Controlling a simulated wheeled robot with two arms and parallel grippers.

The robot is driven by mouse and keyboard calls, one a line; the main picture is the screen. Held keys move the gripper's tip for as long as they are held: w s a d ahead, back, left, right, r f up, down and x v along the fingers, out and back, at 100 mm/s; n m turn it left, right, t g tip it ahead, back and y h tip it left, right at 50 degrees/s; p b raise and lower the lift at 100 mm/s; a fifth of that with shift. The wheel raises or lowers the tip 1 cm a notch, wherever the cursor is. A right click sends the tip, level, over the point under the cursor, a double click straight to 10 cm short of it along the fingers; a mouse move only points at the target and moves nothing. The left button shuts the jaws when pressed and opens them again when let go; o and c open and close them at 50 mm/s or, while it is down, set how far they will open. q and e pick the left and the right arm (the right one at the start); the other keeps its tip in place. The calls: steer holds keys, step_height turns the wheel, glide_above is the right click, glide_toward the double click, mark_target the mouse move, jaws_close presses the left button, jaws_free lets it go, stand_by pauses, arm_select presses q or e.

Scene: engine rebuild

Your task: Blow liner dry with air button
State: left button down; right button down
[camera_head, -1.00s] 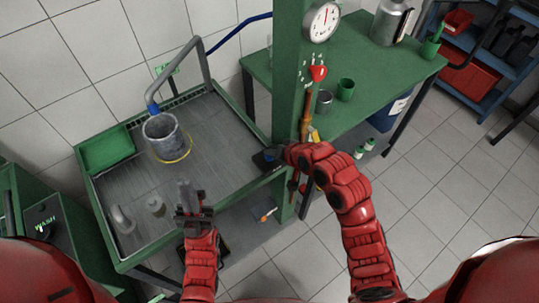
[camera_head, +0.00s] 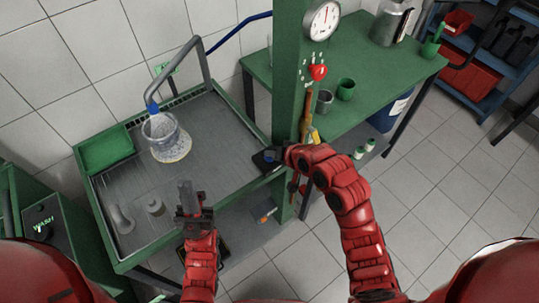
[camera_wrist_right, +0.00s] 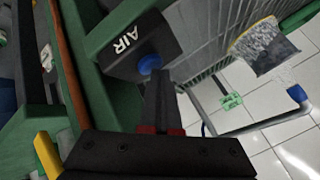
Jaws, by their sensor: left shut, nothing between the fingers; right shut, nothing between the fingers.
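The liner (camera_head: 160,130), a grey cylinder, stands upright in the wash tray (camera_head: 205,155) under a pipe with a blue nozzle (camera_head: 153,108). Whitish spray or mist covers it and the tray floor around its base. In the right wrist view the liner (camera_wrist_right: 262,48) also shows with pale specks between it and the nozzle. The black box marked AIR (camera_wrist_right: 125,35) carries a blue button (camera_wrist_right: 150,63). My right gripper (camera_wrist_right: 157,85) is shut, its fingertips at the button and seemingly touching it. My left gripper (camera_head: 187,190) is shut and empty above the tray's front part.
A green bin (camera_head: 107,150) sits in the tray's left corner. A green post (camera_head: 287,90) with a gauge (camera_head: 323,20) rises beside my right arm. A green workbench (camera_head: 385,75) stands behind, at right.

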stand_by(0.5)
steer(key=shift+r+p, duration=0.5)
steer(key=shift+r, duration=0.4)
steer(key=shift+r+p, duration=1.35)
steer(key=shift+r, duration=1.2)
stand_by(2.2)
